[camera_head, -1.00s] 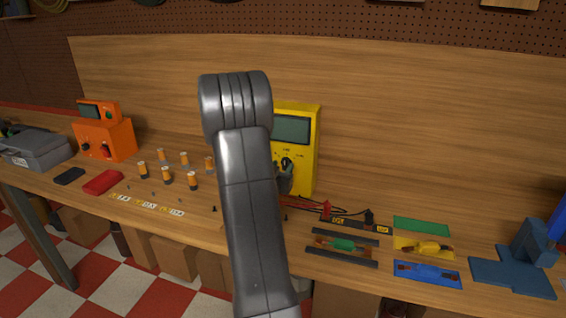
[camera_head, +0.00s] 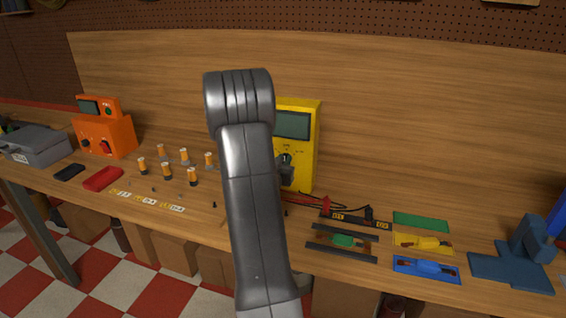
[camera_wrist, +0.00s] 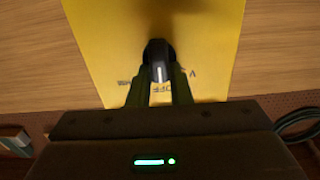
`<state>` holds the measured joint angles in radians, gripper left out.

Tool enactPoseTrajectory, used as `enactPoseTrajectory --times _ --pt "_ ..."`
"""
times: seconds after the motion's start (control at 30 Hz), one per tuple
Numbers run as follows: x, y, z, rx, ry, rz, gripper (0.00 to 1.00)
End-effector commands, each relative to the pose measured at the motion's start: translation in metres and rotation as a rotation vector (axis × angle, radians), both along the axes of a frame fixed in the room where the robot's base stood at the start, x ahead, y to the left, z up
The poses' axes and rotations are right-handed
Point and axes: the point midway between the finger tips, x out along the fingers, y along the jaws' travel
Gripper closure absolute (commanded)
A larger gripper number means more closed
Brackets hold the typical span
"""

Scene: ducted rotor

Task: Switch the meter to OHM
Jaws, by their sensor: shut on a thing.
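The yellow meter (camera_head: 305,152) stands upright at the back of the bench, with a dark grey display (camera_head: 291,125) near its top. In the head view my arm hides its left part. In the wrist view the meter's yellow face (camera_wrist: 205,40) fills the middle. A black dial knob (camera_wrist: 157,52) with a white pointer line sits between my fingers. My gripper (camera_wrist: 158,82) is shut on the knob. An OFF label and a V show beside the knob, partly hidden by the fingers. I cannot read an OHM mark. In the head view my gripper (camera_head: 286,170) is at the meter's front.
Red and black probe leads (camera_head: 322,203) lie right of the meter. A green part in a dark holder (camera_head: 343,241), a yellow one (camera_head: 423,245) and a blue one (camera_head: 426,268) lie further right. Several orange cylinders (camera_head: 167,170) stand left, near an orange device (camera_head: 105,135).

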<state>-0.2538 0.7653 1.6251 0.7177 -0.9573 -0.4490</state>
Motion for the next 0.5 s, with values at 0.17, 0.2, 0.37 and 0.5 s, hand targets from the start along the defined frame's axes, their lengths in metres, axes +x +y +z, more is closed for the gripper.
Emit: enactPoseTrajectory --times 0.17,0.2,0.37,0.5 --pt "-0.0002 -0.0008 -0.0040 0.064 -0.024 0.000 1.00" --pt "-0.0003 -0.0012 -0.0048 0.087 -0.031 0.000 1.00" --pt "-0.0006 -0.0027 -0.0066 0.200 -0.071 0.000 1.00" --pt "-0.0010 -0.0038 -0.0076 0.324 -0.110 0.001 1.00"
